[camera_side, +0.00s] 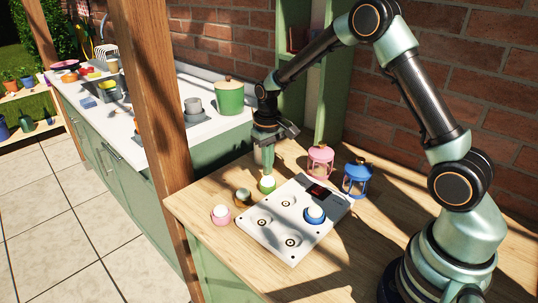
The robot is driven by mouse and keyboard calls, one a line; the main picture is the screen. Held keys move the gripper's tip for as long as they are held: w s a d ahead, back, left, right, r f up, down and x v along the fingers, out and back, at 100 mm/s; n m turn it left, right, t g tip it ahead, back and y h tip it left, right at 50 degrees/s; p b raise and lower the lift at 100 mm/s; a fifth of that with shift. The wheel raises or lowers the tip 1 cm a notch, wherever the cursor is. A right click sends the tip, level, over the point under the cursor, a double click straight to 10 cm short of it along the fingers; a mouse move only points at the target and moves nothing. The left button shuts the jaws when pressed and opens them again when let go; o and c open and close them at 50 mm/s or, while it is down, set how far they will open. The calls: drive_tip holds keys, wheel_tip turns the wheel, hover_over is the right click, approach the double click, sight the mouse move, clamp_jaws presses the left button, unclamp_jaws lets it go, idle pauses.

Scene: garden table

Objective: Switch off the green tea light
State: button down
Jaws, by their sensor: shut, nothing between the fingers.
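The green tea light (267,185) stands on the wooden table just off the back left edge of a white board (265,232). It has a green holder and a pale, bright top. My gripper (267,172) points down directly above it, shut and empty. The fingertips are at or just over its top; I cannot tell whether they touch. Part of the top may be hidden by the fingers.
A brown tea light (243,198) and a pink tea light (221,216) stand left of the board. A blue tea light (314,215) sits on the board. Pink (320,162) and blue (357,179) lanterns stand behind. A wooden post (150,90) rises at left.

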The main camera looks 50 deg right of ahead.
sight(268, 178)
drive_tip(key=shift+f, duration=0.75)
idle(0.5)
wheel_tip(268, 178, up, 8)
idle(0.9)
drive_tip(key=s+a+r+t, duration=0.3)
drive_tip(key=s+r, duration=0.4)
drive_tip(key=r, duration=0.3)
drive_tip(key=s+a+r+n+t, duration=0.1)
drive_tip(key=s+r+t, duration=0.1)
drive_tip(key=s, duration=0.8)
drive_tip(key=shift+s+a+r+t, duration=0.3)
drive_tip(key=shift+s+a+r, duration=0.05)
drive_tip(key=shift+a, duration=0.05)
